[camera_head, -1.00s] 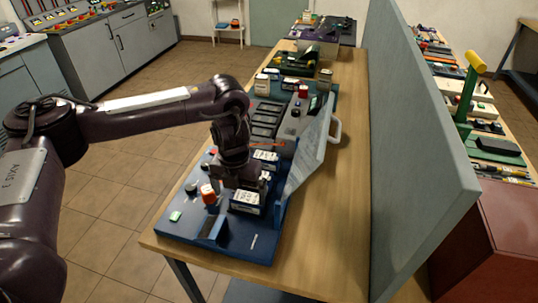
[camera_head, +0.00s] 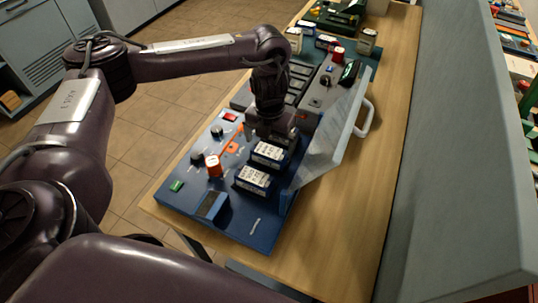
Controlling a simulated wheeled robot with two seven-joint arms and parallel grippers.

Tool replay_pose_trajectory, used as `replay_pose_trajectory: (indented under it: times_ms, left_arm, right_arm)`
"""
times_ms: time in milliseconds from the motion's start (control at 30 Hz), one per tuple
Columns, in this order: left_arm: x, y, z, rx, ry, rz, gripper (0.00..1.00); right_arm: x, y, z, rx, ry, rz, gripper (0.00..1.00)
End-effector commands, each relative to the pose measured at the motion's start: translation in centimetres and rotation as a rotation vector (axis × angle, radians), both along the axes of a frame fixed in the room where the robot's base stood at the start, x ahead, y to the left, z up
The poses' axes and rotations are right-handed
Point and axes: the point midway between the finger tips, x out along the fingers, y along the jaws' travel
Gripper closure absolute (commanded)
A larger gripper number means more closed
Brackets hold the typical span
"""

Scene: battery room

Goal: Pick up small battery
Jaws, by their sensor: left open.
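Two dark blue batteries with white printed labels stand side by side on the blue panel (camera_head: 235,226): a front battery (camera_head: 253,180) and a rear battery (camera_head: 268,154). My left gripper (camera_head: 277,134) points down just behind the rear battery, over the far end of the blue panel. It is open; its fingertips are largely hidden by its own body, and I cannot tell whether anything stands between them. Several more labelled blocks stand farther back, among them a cream one (camera_head: 366,42) and a dark one (camera_head: 327,42). My right gripper is not in view.
A clear raised cover (camera_head: 327,140) with a white handle (camera_head: 366,118) stands along the panel's right side. An orange-red knob (camera_head: 213,165) and a green button (camera_head: 177,186) are on the left. The wooden table (camera_head: 345,215) is bare to the right, beside a grey partition (camera_head: 445,150).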

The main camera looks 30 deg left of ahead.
Motion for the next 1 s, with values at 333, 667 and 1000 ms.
replay_pose_trajectory:
  times_ms: [333, 667, 1000]
  left_arm:
    - [-0.2, 0.2, -3.8, 0.000, 0.002, 0.001, 0.00]
    - [-0.1, 0.2, -3.8, 0.000, 0.001, 0.001, 0.12]
    - [-0.1, 0.2, -3.7, -0.001, -0.001, 0.000, 0.54]
  right_arm:
    - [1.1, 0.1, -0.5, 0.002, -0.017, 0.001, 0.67]
    - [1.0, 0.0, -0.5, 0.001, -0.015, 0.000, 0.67]
    - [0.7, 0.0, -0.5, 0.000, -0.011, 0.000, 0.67]
